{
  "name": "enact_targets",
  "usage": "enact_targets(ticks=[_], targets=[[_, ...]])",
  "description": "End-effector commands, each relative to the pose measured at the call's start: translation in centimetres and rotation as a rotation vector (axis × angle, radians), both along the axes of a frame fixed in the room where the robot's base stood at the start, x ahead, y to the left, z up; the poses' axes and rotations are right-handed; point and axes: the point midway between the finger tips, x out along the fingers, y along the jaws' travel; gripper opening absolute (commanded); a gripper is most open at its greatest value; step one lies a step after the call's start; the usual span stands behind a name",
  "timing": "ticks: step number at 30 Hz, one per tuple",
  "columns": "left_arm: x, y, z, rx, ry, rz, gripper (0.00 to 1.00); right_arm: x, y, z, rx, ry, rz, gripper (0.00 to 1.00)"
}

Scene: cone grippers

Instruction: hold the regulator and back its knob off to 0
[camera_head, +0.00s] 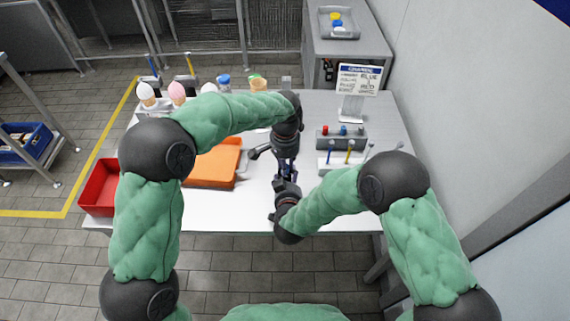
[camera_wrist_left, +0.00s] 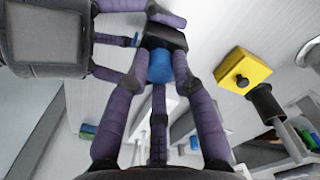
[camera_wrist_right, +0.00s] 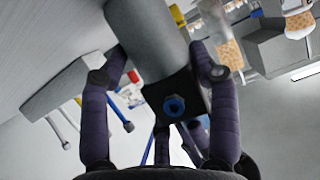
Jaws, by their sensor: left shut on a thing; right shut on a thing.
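The regulator is between my two grippers over the white table, mostly hidden in the head view. In the left wrist view its blue knob (camera_wrist_left: 160,66) lies between my left gripper's purple fingers, against a black body (camera_wrist_left: 163,36). My left gripper (camera_head: 286,165) is shut on the knob. My right gripper (camera_head: 287,182) meets it from the near side and is shut on the regulator body. In the right wrist view the fingers flank a dark square block (camera_wrist_right: 182,92) with a blue ring on its face and a grey cylinder (camera_wrist_right: 148,40) behind. The knob's scale is not readable.
An orange tray (camera_head: 214,163) and a red bin (camera_head: 100,188) are on the left. Cones (camera_head: 178,94) stand at the back left. A sign (camera_head: 358,80), a grey rack (camera_head: 341,141) and a white tool rack (camera_head: 336,166) stand on the right. A wall bounds the right side.

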Motion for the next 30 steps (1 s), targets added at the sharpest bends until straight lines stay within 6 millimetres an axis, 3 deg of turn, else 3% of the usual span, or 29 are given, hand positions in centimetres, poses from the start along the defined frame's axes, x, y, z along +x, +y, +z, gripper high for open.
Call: enact_targets(ticks=[9,10,12,13,23,30], targets=[[-0.1,0.1,0.0,0.002,0.002,-0.014,0.0,0.0,-0.1,-0.1,0.001,0.002,-0.004,0.2],[-0.1,0.1,0.0,0.002,0.002,-0.014,0.28,0.0,-0.1,-0.1,0.001,0.002,-0.004,0.2],[-0.1,0.1,0.0,0.002,0.002,-0.013,0.48,0.0,-0.1,-0.1,0.001,0.002,-0.004,0.2],[0.0,0.1,0.0,0.002,0.002,-0.013,0.5,0.0,-0.1,-0.1,0.001,0.002,-0.004,0.2],[0.0,0.0,0.1,0.001,0.001,-0.013,0.5,0.0,-0.1,-0.1,0.001,0.002,-0.001,0.2],[0.1,0.0,2.8,-0.001,-0.003,-0.013,0.5,-0.1,0.0,-0.1,0.0,0.002,-0.001,0.2]])
